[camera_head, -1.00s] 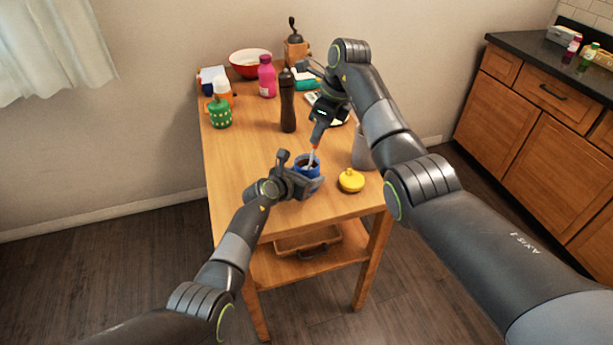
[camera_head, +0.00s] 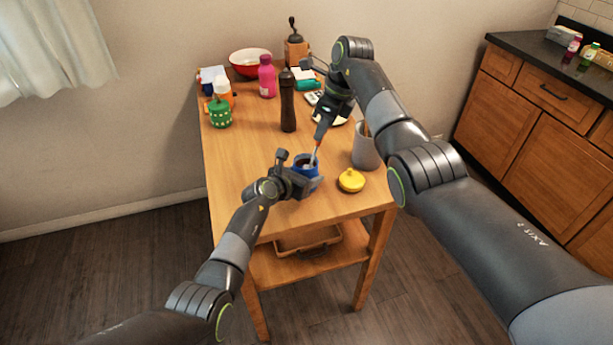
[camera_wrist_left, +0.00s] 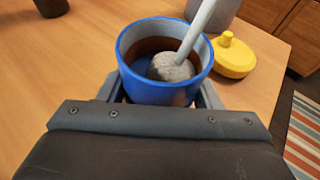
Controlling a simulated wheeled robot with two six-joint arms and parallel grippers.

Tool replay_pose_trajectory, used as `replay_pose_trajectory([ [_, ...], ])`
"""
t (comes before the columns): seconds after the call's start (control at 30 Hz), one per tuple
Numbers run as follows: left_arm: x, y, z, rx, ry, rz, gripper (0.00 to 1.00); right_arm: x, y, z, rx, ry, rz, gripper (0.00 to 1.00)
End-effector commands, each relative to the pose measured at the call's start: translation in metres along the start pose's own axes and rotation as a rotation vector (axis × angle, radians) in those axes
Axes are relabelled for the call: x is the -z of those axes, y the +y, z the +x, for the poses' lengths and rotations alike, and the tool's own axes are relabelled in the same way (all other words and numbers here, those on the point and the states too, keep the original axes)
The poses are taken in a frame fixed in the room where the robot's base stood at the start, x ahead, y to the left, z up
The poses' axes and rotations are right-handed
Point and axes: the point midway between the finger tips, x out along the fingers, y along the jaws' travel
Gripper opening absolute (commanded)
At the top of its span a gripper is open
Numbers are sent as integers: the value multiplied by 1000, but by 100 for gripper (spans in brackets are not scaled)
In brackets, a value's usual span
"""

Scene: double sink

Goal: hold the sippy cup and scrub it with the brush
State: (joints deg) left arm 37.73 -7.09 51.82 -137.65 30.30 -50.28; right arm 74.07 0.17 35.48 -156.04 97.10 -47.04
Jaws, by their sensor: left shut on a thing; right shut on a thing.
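The blue sippy cup (camera_head: 308,168) stands upright and open-topped near the front of the wooden table. My left gripper (camera_head: 298,180) is shut around it from the near left side; the cup (camera_wrist_left: 165,88) also shows between the fingers in the left wrist view. My right gripper (camera_head: 321,130) is shut on the brush (camera_head: 313,155) and points down above the cup. In the left wrist view the brush's grey head (camera_wrist_left: 171,67) is inside the cup, with its pale handle slanting up to the right. The brush's upper end is hidden in my right gripper.
A yellow lid (camera_head: 351,181) lies on the table right of the cup, with a grey container (camera_head: 365,150) behind it. A dark pepper mill (camera_head: 288,102), pink bottle (camera_head: 267,77), green cup (camera_head: 219,113) and red bowl (camera_head: 250,62) stand farther back. The table's left middle is clear.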

Motion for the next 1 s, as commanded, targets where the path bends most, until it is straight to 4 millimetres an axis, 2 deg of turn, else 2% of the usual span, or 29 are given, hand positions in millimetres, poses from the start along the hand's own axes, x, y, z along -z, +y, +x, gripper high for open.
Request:
replay_pose_trajectory([
  [1.0,0,-3,1,6,1,-3,33,-18,0,4,3,-7,-3,0],
])
